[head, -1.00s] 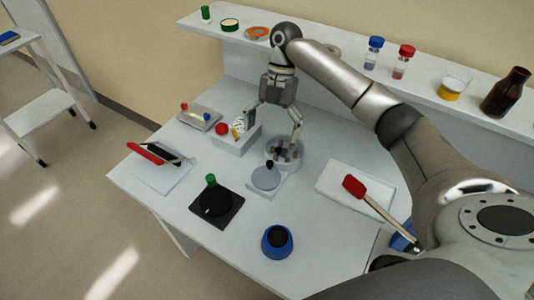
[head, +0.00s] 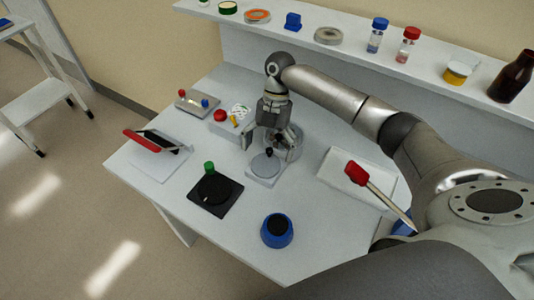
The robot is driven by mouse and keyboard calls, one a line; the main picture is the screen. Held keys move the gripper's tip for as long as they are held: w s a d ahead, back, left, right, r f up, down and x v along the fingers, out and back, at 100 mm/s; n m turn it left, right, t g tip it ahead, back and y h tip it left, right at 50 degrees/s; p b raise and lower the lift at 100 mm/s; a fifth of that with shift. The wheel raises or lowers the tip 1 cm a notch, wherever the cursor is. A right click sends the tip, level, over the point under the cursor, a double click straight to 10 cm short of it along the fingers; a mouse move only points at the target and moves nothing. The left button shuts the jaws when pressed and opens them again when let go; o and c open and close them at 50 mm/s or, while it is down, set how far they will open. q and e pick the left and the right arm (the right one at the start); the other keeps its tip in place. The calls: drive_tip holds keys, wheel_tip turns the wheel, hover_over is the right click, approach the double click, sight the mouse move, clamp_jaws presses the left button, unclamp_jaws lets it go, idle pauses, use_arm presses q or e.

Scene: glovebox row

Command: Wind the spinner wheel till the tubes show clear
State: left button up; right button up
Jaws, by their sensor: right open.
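The spinner stands mid-bench: a grey wheel (head: 262,166) with a black knob (head: 269,152) on a white base, and a round tube bowl (head: 291,155) right behind it. My right gripper (head: 269,147) is open and empty, pointing down, its fingers apart on either side of the knob; I cannot tell if they touch it. The gripper partly covers the bowl, and I cannot make out whether the tubes look clear or cloudy. My left gripper is not in view.
A black disc with a green knob (head: 213,191) and a blue pot (head: 277,231) stand in front. A red-handled tool (head: 375,190) lies across a white tray (head: 335,166) at right. A shelf with bottles (head: 408,45) runs behind.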

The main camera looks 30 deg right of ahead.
sight(266, 162)
drive_tip(key=shift+x, duration=1.4)
drive_tip(key=c, duration=1.1)
drive_tip(key=shift+c, duration=0.7)
drive_tip(key=shift+s, duration=0.1)
drive_tip(key=shift+c, duration=0.2)
